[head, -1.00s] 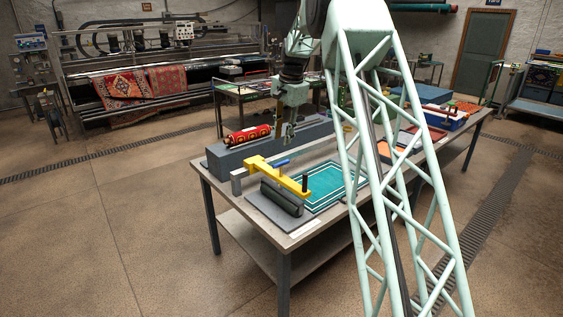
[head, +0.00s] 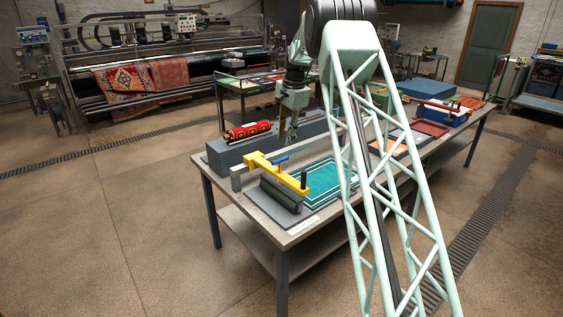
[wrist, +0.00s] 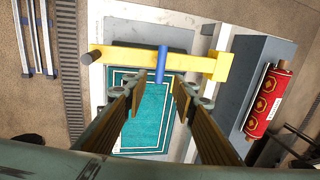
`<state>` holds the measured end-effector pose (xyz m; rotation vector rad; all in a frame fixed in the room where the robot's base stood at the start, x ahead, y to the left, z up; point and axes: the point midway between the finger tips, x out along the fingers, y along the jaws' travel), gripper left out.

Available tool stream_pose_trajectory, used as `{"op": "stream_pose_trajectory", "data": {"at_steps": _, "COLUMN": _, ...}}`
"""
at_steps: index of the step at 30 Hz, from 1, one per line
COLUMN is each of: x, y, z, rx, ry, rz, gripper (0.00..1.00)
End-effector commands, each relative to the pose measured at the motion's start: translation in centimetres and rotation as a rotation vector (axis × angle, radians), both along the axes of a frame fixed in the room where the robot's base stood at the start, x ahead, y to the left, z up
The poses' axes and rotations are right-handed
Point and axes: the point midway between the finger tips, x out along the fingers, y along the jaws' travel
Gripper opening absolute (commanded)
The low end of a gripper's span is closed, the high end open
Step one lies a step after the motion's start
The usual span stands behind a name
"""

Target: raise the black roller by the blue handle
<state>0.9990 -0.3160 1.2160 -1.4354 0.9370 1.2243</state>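The blue handle (head: 281,158) is a short bar set across a yellow lever arm (head: 262,165) over the bench. The black roller (head: 282,194) lies on a grey plate (head: 258,199) under the lever. My gripper (head: 286,146) hangs just above and behind the handle in the head view. In the wrist view my gripper (wrist: 158,92) is open, its two fingers apart with nothing between them. The blue handle (wrist: 161,64) lies ahead of the gap, roughly lined up with it. The yellow lever (wrist: 198,63) runs across the view. I cannot make out the roller there.
A teal mat (head: 330,180) lies beside the plate. A long grey block (head: 222,155) carries a rolled red rug (head: 249,131), also in the wrist view (wrist: 267,100). An upright black post (head: 303,179) stands at the lever's near end. Trays lie farther along the bench.

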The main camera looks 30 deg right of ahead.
Motion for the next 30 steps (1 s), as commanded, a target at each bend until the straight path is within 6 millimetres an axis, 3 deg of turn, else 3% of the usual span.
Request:
{"op": "stream_pose_trajectory", "data": {"at_steps": 11, "x": 0.4, "y": 0.2, "z": -2.6, "rx": 0.001, "ry": 0.002, "rz": 0.000, "gripper": 0.25}}
{"op": "stream_pose_trajectory", "data": {"at_steps": 30, "x": 2.0, "y": 0.5, "z": -10.6, "rx": 0.001, "ry": 0.001, "rz": 0.001, "gripper": 0.25}}
